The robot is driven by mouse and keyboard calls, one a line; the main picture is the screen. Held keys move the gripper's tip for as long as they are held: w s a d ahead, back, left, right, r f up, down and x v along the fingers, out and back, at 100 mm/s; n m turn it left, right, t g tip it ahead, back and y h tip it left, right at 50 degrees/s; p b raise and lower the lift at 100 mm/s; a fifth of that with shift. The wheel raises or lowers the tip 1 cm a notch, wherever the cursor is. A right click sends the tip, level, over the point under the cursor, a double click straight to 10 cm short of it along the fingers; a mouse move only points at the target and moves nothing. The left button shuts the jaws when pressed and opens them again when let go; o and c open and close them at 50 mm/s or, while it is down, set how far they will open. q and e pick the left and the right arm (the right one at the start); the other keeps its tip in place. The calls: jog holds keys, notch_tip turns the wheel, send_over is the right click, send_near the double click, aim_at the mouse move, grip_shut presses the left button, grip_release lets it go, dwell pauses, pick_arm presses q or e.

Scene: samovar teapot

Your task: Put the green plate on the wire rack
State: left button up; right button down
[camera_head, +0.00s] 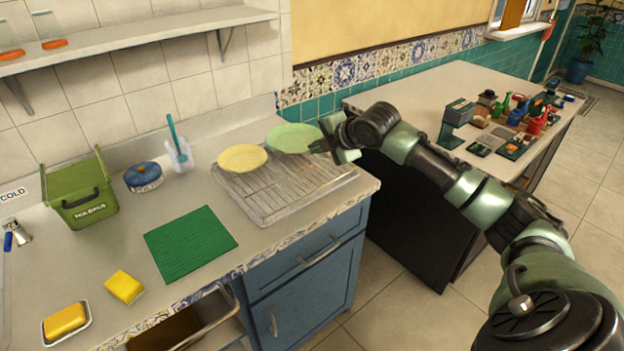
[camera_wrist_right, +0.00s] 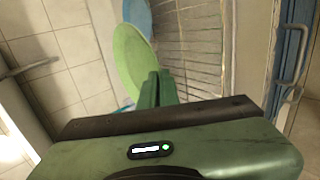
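The green plate (camera_head: 292,138) is at the back right of the wire rack (camera_head: 275,197), its face showing in the head view. My right gripper (camera_head: 327,145) is at the plate's right edge. In the right wrist view the gripper's fingers (camera_wrist_right: 157,90) are close together at the rim of the green plate (camera_wrist_right: 131,57), and look shut on it. I cannot tell whether the plate touches the rack. The rack's bars also show in the wrist view (camera_wrist_right: 205,45). My left gripper is not in view.
A yellow plate (camera_head: 242,158) is at the rack's back left. A cup with a brush (camera_head: 179,155), a blue pot (camera_head: 143,177) and a green bin (camera_head: 82,197) stand further left. A green mat (camera_head: 190,243) lies in front. The front of the rack is clear.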

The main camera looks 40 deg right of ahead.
jog(key=shift+d+f+p, duration=0.15)
jog(key=shift+f+p, duration=0.35)
jog(key=shift+f, duration=5.45)
jog(key=c, duration=2)
grip_release()
jog(key=shift+f, duration=0.15)
jog(key=shift+o, duration=0.2)
jog(key=shift+r, duration=0.2)
jog(key=b+v, duration=0.1)
jog(key=v, duration=1.1)
